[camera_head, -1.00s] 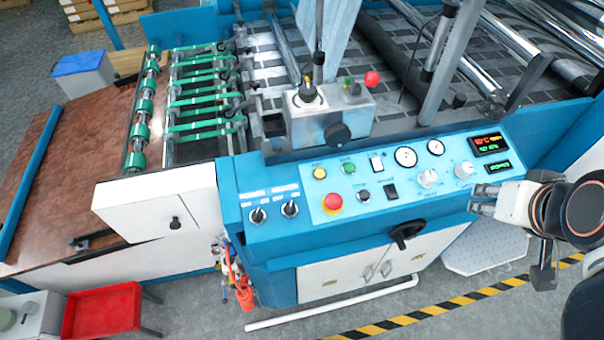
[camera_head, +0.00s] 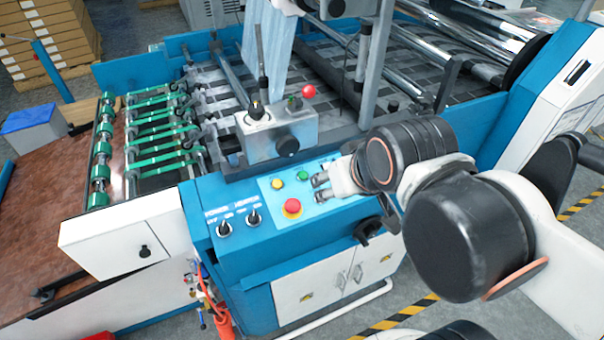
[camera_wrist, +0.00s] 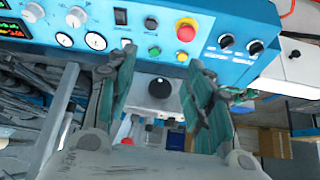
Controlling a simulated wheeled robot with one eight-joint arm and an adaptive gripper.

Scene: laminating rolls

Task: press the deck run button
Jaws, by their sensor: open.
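The blue control panel carries a green button (camera_head: 302,175), a yellow button (camera_head: 277,183) and a red mushroom button (camera_head: 292,207). Their labels are too small to read, so I cannot tell which is the deck run button. My gripper (camera_head: 320,187) is open and empty, just right of the green button in the head view. In the wrist view, the green button (camera_wrist: 155,51) shows between the fingertips of my gripper (camera_wrist: 160,66), with the yellow button (camera_wrist: 182,57) beside it. Any contact cannot be told. My arm hides the panel's right part in the head view.
A grey box (camera_head: 270,134) with a black knob, a green button and a red ball-shaped knob stands behind the panel. Two black selector switches (camera_head: 238,222) sit at the panel's left. A black handle (camera_head: 372,230) sticks out at the front.

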